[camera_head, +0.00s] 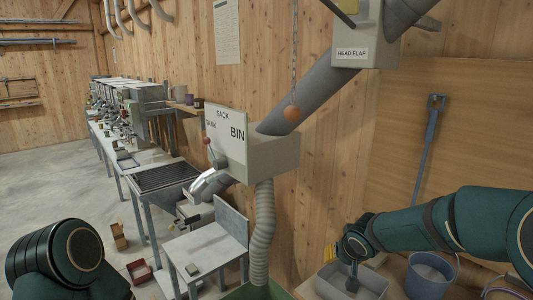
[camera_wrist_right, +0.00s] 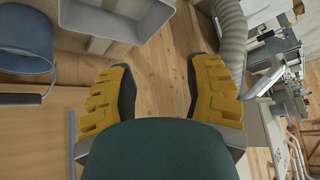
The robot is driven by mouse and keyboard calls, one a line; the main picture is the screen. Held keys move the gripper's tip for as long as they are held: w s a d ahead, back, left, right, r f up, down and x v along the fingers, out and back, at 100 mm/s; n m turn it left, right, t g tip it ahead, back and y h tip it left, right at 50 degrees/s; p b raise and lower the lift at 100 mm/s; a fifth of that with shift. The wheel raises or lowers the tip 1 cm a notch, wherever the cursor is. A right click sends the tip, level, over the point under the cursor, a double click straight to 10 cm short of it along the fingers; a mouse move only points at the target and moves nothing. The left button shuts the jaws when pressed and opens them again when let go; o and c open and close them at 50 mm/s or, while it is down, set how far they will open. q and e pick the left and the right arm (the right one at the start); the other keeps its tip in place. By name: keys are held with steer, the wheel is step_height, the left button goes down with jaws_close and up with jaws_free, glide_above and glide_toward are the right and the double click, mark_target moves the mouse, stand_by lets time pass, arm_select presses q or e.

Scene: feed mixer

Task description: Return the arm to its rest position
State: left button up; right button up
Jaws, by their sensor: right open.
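My right arm (camera_head: 455,220) comes in from the right. Its gripper (camera_head: 348,252), with yellow fingers, is above a grey open box at the lower right. In the right wrist view the two yellow fingers (camera_wrist_right: 160,85) are wide apart with nothing between them, only wooden wall behind. My left arm (camera_head: 70,255) shows as a dark green link at the lower left; its gripper is outside the picture.
The grey box (camera_head: 325,285) and a blue-grey bucket (camera_head: 428,272) stand below my right arm. A bin unit (camera_head: 270,158) with a ribbed hose (camera_head: 263,230) is in the middle. A shovel (camera_head: 427,150) hangs on the wall. Benches (camera_head: 120,165) run along the left; floor (camera_head: 45,185) there is clear.

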steer(key=s+a+f+g+y+b, duration=0.1)
steer(key=s+a+f, duration=0.25)
steer(key=f, duration=0.45)
steer(key=s+a+f+g+y, duration=0.2)
steer(key=s+f, duration=0.2)
steer(key=f, duration=0.5)
steer(key=s+a+f+m+g+b, duration=0.1)
steer(key=s+a+f, duration=0.3)
steer(key=s+f, duration=0.9)
steer(key=s+g+b, duration=0.1)
steer(key=s, duration=0.3)
steer(key=shift+s+a+f+y, duration=0.15)
steer(key=shift+s+f+y, duration=0.05)
steer(key=shift+f+y, duration=0.15)
